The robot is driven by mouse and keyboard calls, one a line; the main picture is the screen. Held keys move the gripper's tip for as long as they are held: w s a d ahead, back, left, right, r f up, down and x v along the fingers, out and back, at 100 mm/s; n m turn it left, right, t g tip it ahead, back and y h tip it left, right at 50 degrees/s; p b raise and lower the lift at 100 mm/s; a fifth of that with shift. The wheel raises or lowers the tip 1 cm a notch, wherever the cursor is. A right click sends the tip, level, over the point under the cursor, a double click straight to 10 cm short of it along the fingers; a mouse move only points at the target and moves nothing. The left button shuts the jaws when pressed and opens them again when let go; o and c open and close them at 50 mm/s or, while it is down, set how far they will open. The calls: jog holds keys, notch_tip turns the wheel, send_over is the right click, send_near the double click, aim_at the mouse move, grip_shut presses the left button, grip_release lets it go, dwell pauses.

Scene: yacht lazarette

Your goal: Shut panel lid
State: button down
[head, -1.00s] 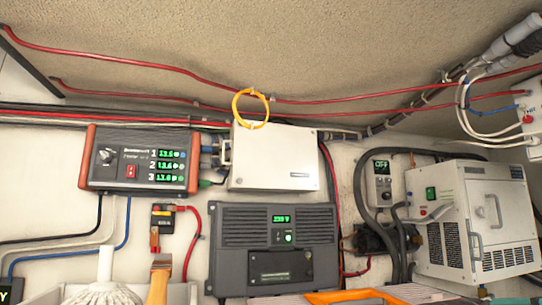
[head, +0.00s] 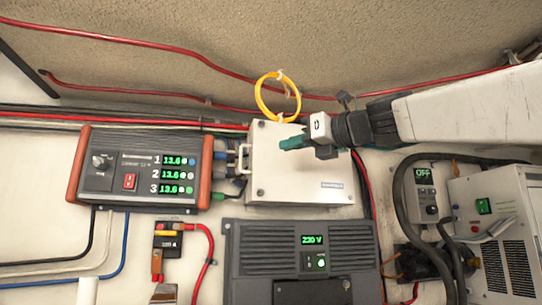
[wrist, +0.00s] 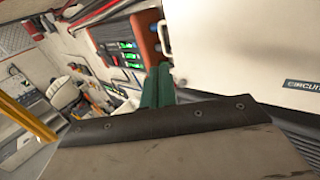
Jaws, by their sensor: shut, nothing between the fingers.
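The white panel lid (head: 318,192) is on the box in the middle of the wall, with corner screws, a small label at its lower right and a handle (head: 241,158) at its left edge. I cannot tell whether a gap is left behind the lid. In the wrist view the lid (wrist: 240,50) fills the upper right, with its "CIRCUIT" label. My gripper (head: 284,144), with teal fingers, is shut and empty in front of the lid's upper part. Whether it touches the lid is unclear. The fingers also show in the wrist view (wrist: 157,86), close to the lid's handle side.
An orange-ended meter unit (head: 137,168) is left of the lid. A dark 230 V unit (head: 280,243) is below it. A yellow cable loop (head: 262,98) hangs at its top edge. A white unit (head: 495,225) and thick cables are at the right.

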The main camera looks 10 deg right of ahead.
aim_at(251, 156)
jog(key=x, duration=1.2)
jog(key=shift+w+f, duration=0.15)
jog(key=shift+w, duration=0.25)
